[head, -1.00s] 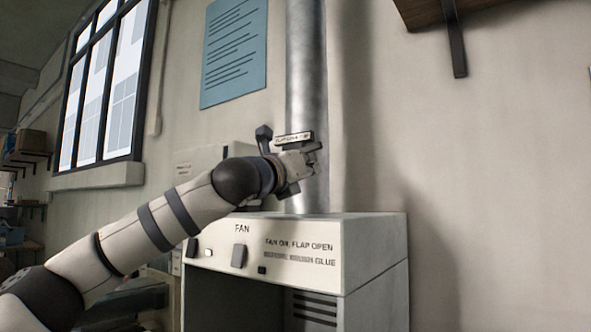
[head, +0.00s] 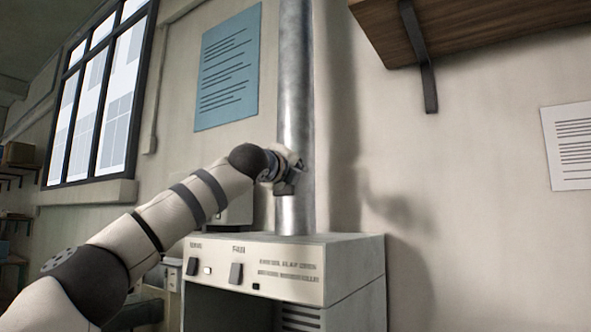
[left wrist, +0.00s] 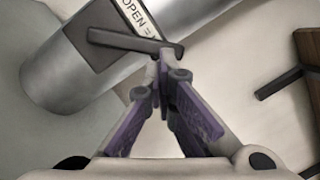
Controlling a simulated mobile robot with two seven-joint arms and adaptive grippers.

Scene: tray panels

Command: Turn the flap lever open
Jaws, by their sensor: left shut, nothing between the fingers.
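The flap lever (left wrist: 135,41) is a dark flat bar on the metal duct pipe, seen in the left wrist view. It crosses a dark plate (left wrist: 100,30) with a pale label reading "OPEN". My left gripper (left wrist: 158,68) is shut and empty, its fingertips right by the lever's lower side; I cannot tell whether they touch. In the head view, my left gripper (head: 287,182) is in front of the pipe (head: 295,80) and hides the lever and plate. My right gripper is out of view.
Below stands a pale hood cabinet (head: 350,262) with a fan switch (head: 236,273) and printed text. A wooden shelf (head: 480,28) with a bracket is at upper right. A blue sheet (head: 228,70) hangs left of the pipe.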

